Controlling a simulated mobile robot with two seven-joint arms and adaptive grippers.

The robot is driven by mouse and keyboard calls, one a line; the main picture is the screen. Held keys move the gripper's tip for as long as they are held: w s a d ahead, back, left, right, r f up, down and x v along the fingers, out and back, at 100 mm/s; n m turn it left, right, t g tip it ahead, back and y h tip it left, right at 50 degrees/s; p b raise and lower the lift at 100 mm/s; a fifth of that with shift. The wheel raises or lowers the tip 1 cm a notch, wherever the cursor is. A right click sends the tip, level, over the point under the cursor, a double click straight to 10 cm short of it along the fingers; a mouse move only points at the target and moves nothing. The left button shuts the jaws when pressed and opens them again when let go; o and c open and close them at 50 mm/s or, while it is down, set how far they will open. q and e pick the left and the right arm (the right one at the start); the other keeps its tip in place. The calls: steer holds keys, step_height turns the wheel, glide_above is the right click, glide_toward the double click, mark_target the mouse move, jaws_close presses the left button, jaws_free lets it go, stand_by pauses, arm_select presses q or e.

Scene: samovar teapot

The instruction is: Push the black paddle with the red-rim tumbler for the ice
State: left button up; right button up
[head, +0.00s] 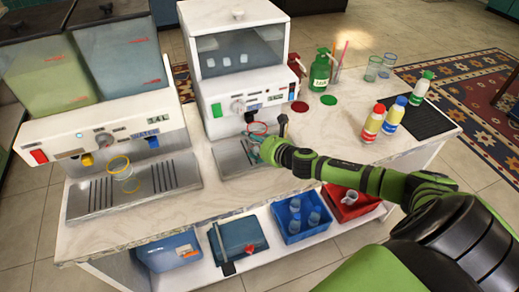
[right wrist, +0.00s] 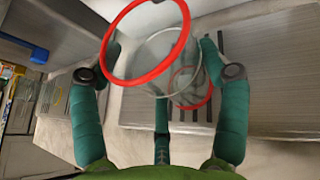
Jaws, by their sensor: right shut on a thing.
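The clear red-rim tumbler (head: 257,128) is at the front of the white ice dispenser (head: 243,85), above its drip tray. My right gripper (head: 262,146) is shut on it. In the right wrist view the tumbler's red rim (right wrist: 183,45) faces the camera, with green fingers of my right gripper (right wrist: 160,60) on both sides. The black paddle (head: 250,116) hangs under the dispenser's front, just above and behind the rim. I cannot tell whether rim and paddle touch. The paddle is not clear in the wrist view. My left gripper is not in view.
A drip tray (head: 228,164) lies below the dispenser. At left is a juice machine with a yellow-rim tumbler (head: 121,172) on its tray. Bins sit on the lower shelf.

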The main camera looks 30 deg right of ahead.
steer(key=shift+w+d, duration=0.25)
steer(key=shift+w, duration=0.8)
steer(key=shift+w, duration=0.1)
steer(key=shift+w+d, duration=0.25)
steer(key=shift+w, duration=0.6)
steer(key=shift+s+a+p, duration=0.15)
steer(key=shift+s+a, duration=0.05)
steer(key=shift+s, duration=0.6)
steer(key=shift+s+a+p, duration=0.1)
steer(key=shift+s+a, duration=0.1)
steer(key=shift+s, duration=0.65)
steer(key=shift+s+a+p, duration=0.15)
steer(key=shift+s+a, duration=0.05)
steer(key=shift+s, duration=0.6)
